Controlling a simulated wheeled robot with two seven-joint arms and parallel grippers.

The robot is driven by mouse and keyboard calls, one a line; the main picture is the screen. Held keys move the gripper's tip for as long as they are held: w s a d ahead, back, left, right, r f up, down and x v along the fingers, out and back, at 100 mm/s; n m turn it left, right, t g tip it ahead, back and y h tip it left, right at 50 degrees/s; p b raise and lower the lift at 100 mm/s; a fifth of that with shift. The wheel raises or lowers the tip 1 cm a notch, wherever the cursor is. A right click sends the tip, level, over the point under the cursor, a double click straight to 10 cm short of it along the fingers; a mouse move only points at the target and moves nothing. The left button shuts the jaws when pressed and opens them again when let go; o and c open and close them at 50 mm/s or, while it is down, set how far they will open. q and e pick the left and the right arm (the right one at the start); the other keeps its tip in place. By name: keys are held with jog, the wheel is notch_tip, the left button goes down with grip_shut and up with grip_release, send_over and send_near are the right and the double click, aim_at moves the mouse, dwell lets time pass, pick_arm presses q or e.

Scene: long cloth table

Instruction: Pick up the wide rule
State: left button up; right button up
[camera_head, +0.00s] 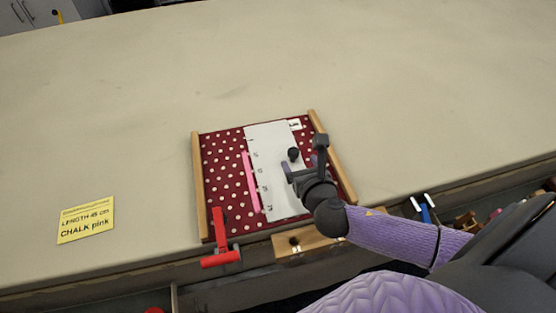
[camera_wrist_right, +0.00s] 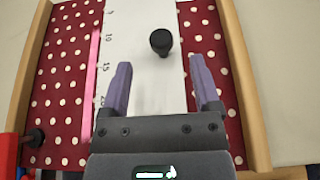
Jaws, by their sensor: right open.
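The wide rule (camera_head: 268,150) is a white, flat strip with dark numbers along its left edge and a black knob (camera_head: 293,154) on top. It lies on a dark red cloth with white dots (camera_head: 228,170). In the right wrist view the rule (camera_wrist_right: 139,30) runs away from me, with its knob (camera_wrist_right: 161,41) just beyond the fingertips. My right gripper (camera_head: 303,157) is over the rule near the knob. Its fingers also show in the wrist view (camera_wrist_right: 160,66), spread apart with nothing between them. My left gripper is not in view.
Wooden rails flank the cloth on the left (camera_head: 198,190) and right (camera_head: 333,160). A pink strip (camera_head: 251,183) lies along the rule's left edge. A red clamp (camera_head: 220,238) stands at the front-left corner. A yellow note (camera_head: 86,220) lies farther left. The table behind is clear.

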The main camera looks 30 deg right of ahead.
aim_at(294, 151)
jog(key=b+x, duration=0.1)
jog(key=x, duration=0.4)
jog(key=shift+w+d+b, duration=0.1)
jog(key=shift+w+b, duration=0.05)
jog(key=shift+b, duration=0.15)
jog(key=shift+r, duration=0.15)
grip_shut()
